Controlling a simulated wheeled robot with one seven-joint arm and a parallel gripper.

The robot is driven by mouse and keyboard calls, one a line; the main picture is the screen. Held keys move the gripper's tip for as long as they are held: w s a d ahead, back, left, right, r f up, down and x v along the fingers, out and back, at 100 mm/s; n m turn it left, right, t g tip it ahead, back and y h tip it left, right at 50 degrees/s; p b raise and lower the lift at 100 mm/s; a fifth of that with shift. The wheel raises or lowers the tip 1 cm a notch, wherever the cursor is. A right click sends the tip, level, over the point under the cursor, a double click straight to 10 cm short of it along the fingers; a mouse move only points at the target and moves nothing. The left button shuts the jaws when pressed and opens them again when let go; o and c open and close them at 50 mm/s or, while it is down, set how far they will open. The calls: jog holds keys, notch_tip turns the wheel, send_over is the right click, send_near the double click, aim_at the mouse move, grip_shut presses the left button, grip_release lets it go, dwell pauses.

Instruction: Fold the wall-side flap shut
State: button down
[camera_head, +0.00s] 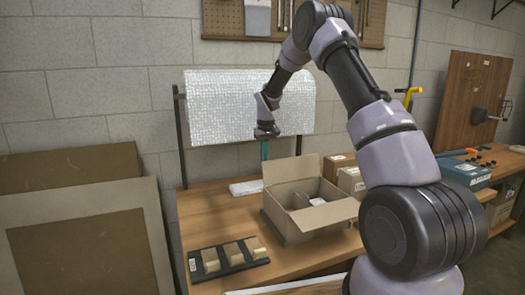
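The open cardboard box (290,226) stands on the wooden workbench. Its wall-side flap (290,171) stands up along the far edge, toward the wall. Another flap (333,215) spreads outward at the near right. A small pale item (317,201) shows inside the box. My gripper (266,133) hangs above and behind the box's far left corner, apart from the flap. A narrow teal piece (265,151) shows just below it; I cannot tell whether it belongs to the gripper or is held. The finger opening is too small to make out.
A silvery bubble-wrap roll (225,105) hangs on a black stand behind. A white packet (246,187) lies left of the box. Closed cartons (350,181) stand close on the right.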

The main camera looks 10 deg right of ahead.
jog(key=shift+s+d+r, duration=0.15)
jog(key=shift+s+r, duration=0.05)
jog(key=shift+s, duration=0.75)
jog(key=shift+s+r, duration=0.1)
jog(key=shift+s+r+t, duration=0.15)
jog(key=shift+s+t, duration=0.05)
jog(key=shift+t, duration=0.2)
